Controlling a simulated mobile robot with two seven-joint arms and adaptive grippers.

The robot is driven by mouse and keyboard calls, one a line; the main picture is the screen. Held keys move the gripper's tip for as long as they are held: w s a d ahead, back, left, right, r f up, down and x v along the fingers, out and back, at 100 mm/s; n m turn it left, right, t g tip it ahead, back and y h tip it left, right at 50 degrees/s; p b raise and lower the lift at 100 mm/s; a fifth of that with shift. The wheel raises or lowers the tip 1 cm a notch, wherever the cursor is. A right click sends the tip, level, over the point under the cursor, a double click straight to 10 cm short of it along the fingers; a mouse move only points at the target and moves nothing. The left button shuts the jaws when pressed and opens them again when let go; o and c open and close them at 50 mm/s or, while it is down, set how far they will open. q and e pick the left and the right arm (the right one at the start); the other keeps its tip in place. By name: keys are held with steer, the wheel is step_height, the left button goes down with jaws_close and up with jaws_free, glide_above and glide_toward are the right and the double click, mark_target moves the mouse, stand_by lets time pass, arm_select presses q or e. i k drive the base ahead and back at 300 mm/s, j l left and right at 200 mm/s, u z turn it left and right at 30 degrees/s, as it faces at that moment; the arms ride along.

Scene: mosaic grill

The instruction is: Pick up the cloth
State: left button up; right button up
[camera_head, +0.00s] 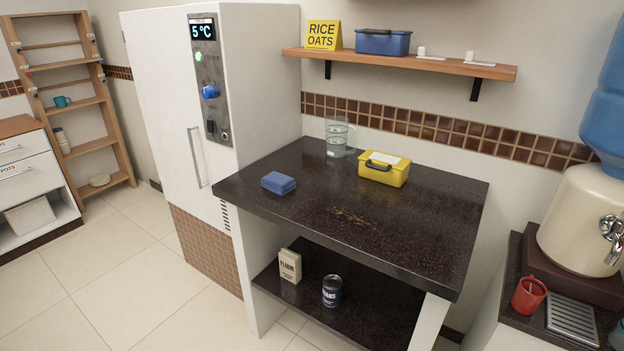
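A small blue folded cloth (278,183) lies on the dark speckled counter (400,250), near its left front edge. It looks like a flat stacked block, and nothing is on top of it. Neither of my grippers shows in this view.
A flour bag (290,266) and a can (332,291) stand on the lower shelf. A tall white fridge (265,90) borders the left side.

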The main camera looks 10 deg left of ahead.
mark_target(278, 183)
steer(key=i+j+z, duration=0.1)
steer(key=j+z, duration=0.15)
steer(key=j, duration=0.2)
steer(key=j+z, duration=0.2)
steer(key=j, duration=0.25)
steer(key=j+z, duration=0.25)
steer(key=j, duration=1.7)
steer(key=i, duration=0.05)
